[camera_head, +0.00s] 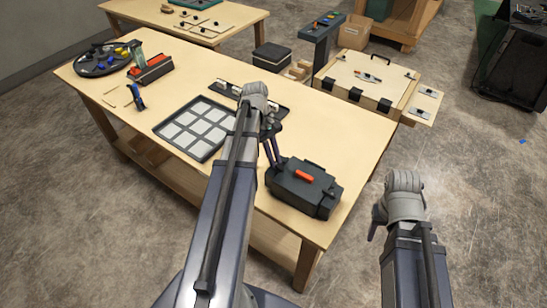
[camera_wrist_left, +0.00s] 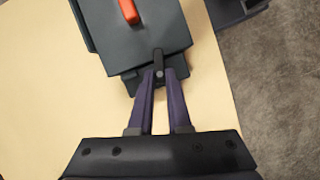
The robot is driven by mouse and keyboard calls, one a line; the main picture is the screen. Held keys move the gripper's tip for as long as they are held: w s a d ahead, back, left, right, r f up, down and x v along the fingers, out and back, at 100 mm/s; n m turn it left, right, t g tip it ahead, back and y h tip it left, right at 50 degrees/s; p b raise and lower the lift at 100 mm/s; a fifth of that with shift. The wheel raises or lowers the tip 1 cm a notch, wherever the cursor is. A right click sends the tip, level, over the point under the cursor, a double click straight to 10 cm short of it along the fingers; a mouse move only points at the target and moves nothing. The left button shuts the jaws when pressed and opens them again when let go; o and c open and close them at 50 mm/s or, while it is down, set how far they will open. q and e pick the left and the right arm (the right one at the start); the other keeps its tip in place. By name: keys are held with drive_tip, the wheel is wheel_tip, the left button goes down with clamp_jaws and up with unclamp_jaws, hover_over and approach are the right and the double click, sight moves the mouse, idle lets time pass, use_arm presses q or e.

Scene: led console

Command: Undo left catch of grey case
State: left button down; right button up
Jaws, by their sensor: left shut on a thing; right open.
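The grey case (camera_head: 318,198) is a dark box with an orange handle on its lid, near the front right end of the wooden table. It also fills the top of the left wrist view (camera_wrist_left: 165,30). A small dark catch (camera_wrist_left: 158,60) sits at the case's near edge in that view. My left gripper (camera_head: 272,162) is at the case's left side. In the wrist view its purple fingers (camera_wrist_left: 160,80) are closed on the catch. My right gripper (camera_head: 379,218) is open, off the table's right side over the floor; its fingers are only partly visible.
On the table (camera_head: 90,82) are a grid tray (camera_head: 183,138), a dark rail-like tray behind my left arm, a blue tool (camera_head: 137,98) and a round tray (camera_head: 90,66) at the far left. A wooden chest (camera_head: 368,75) stands behind.

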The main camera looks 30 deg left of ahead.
use_arm(q)
drive_tip(key=m, duration=0.2)
drive_tip(key=m+g, duration=0.1)
drive_tip(key=shift+w+d+m+y, duration=0.1)
drive_tip(key=shift+w+m+y, duration=0.2)
drive_tip(key=shift+m, duration=0.1)
drive_tip(key=m+g+y, duration=0.1)
drive_tip(key=m, duration=0.2)
drive_tip(key=shift+d+m, duration=0.15)
drive_tip(key=shift+m, duration=0.15)
drive_tip(key=m+y, duration=0.1)
drive_tip(key=m, duration=0.2)
drive_tip(key=shift+d+m+g, duration=0.15)
drive_tip(key=shift+m+g, duration=0.15)
drive_tip(key=shift+d+m+y, duration=0.15)
drive_tip(key=shift+m+y, duration=0.85)
drive_tip(key=shift+m, duration=1.1)
drive_tip(key=c, duration=0.9)
unclamp_jaws()
drive_tip(key=shift+o, duration=0.2)
drive_tip(key=shift+w+r, duration=0.1)
drive_tip(key=shift+r, duration=0.05)
